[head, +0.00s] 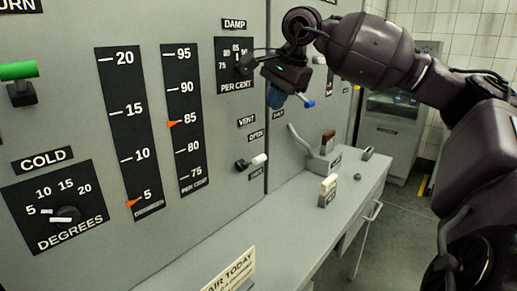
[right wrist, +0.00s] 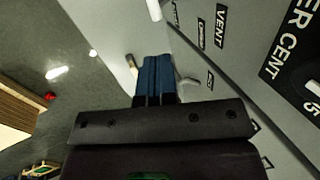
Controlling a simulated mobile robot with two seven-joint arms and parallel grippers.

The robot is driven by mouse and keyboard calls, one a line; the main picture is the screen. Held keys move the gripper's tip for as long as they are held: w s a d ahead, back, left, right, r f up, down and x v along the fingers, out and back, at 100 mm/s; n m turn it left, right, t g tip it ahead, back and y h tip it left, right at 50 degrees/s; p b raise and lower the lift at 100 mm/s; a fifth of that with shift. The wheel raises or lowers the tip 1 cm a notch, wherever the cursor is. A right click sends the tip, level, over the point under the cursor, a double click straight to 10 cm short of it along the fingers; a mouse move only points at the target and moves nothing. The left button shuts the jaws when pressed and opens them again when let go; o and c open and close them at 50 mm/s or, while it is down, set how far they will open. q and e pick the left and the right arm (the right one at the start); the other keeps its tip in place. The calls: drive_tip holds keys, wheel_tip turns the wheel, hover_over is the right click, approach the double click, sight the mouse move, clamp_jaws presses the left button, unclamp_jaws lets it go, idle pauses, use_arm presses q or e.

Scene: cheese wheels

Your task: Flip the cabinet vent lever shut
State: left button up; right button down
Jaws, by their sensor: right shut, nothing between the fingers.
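The vent lever (head: 258,160) has a white handle on a dark base. It sits on the grey cabinet front, below the VENT (head: 246,121) and OPEN labels and above a further small label. Its handle sticks out to the right, slightly raised. In the right wrist view a white handle, seemingly this lever (right wrist: 153,10), is cut off by the top edge. My right gripper (head: 275,98) has blue fingers, shut and empty, above and to the right of the lever, apart from it. Its fingers (right wrist: 156,75) also show in the right wrist view. My left gripper is out of view.
A blue-tipped handle (head: 308,104) shows beside my right gripper. A grey curved lever (head: 299,139) stands below it. A grey counter (head: 290,222) with small blocks juts out under the panel. The damp dial (head: 235,64) is left of the gripper. Open floor lies to the right.

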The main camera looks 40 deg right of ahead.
sight(261, 157)
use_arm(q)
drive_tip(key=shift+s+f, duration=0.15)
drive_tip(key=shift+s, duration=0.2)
use_arm(e)
drive_tip(key=shift+s+d+f+n, duration=0.1)
drive_tip(key=shift+s+n, duration=0.2)
drive_tip(key=shift+n, duration=0.1)
drive_tip(key=b+x, duration=0.1)
drive_tip(key=x, duration=1.1)
drive_tip(key=shift+f, duration=0.35)
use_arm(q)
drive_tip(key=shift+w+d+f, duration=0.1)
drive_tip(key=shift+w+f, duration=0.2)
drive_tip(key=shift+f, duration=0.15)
use_arm(e)
drive_tip(key=shift+w+f, duration=0.2)
drive_tip(key=shift+f, duration=0.4)
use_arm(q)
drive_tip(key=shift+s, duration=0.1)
